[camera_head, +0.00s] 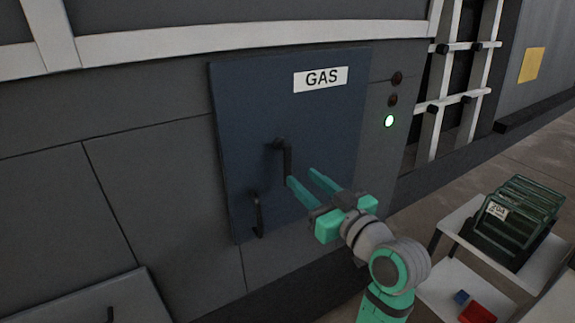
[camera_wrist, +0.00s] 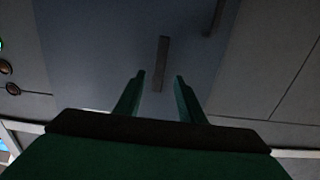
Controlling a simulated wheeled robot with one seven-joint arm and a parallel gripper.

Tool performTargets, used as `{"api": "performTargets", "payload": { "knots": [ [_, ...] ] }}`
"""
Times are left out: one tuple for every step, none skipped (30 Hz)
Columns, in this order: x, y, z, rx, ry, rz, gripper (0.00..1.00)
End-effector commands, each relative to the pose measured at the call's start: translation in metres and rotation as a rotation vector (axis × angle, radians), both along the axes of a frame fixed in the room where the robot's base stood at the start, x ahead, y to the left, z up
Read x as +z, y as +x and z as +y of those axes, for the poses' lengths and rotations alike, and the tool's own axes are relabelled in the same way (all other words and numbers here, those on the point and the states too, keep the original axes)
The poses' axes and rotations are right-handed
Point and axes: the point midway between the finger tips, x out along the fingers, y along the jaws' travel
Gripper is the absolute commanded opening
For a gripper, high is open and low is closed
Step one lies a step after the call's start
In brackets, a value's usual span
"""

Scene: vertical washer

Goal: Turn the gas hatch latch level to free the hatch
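The gas hatch (camera_head: 328,135) is a dark blue panel with a white GAS label, and it looks flush with the grey wall. Its dark latch (camera_head: 287,160) hangs straight down from a pivot near the panel's middle. My gripper (camera_head: 301,176) is open, its two green fingers pointing at the hatch by the latch's lower end. In the wrist view, the latch (camera_wrist: 161,63) shows as an upright bar lined up with the gap between the fingertips (camera_wrist: 160,77). Whether it lies between them in depth, or touches either, I cannot tell. Nothing is visibly held.
A dark pull handle (camera_head: 257,215) is at the hatch's lower left. Right of the hatch are two dark lamps and one lit green lamp (camera_head: 389,121). A white cart (camera_head: 456,222) with a dark green crate (camera_head: 515,222) stands at the lower right. White rails cross above.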

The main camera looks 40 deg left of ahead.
Motion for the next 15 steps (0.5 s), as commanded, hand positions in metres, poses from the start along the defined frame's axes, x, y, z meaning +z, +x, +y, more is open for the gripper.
{"api": "performTargets", "payload": {
  "knots": [
    [0.0, 0.003, 0.01, 0.003, -0.001, 0.0, 0.36],
    [0.0, 0.005, 0.015, 0.003, -0.001, 0.001, 0.36],
    [0.0, 0.008, 0.022, 0.003, 0.0, 0.002, 0.36],
    [0.0, 0.01, 0.027, 0.003, 0.001, 0.002, 0.36],
    [0.0, 0.012, 0.032, 0.003, -0.001, 0.001, 0.36],
    [0.0, 0.015, 0.038, 0.003, 0.0, 0.002, 0.36],
    [0.0, 0.017, 0.043, 0.003, 0.001, 0.002, 0.36],
    [0.0, 0.018, 0.047, 0.002, 0.0, 0.001, 0.36],
    [0.0, 0.021, 0.053, 0.002, 0.0, 0.002, 0.36],
    [-0.001, 0.022, 0.057, 0.002, 0.0, 0.002, 0.36],
    [0.0, 0.024, 0.06, 0.002, -0.001, 0.001, 0.36],
    [0.0, 0.026, 0.065, 0.001, 0.0, 0.001, 0.36],
    [0.0, 0.027, 0.067, 0.001, 0.0, 0.001, 0.36],
    [0.0, 0.029, 0.07, 0.001, 0.0, 0.001, 0.36],
    [0.0, 0.03, 0.072, 0.0, 0.0, 0.001, 0.36]
  ]
}}
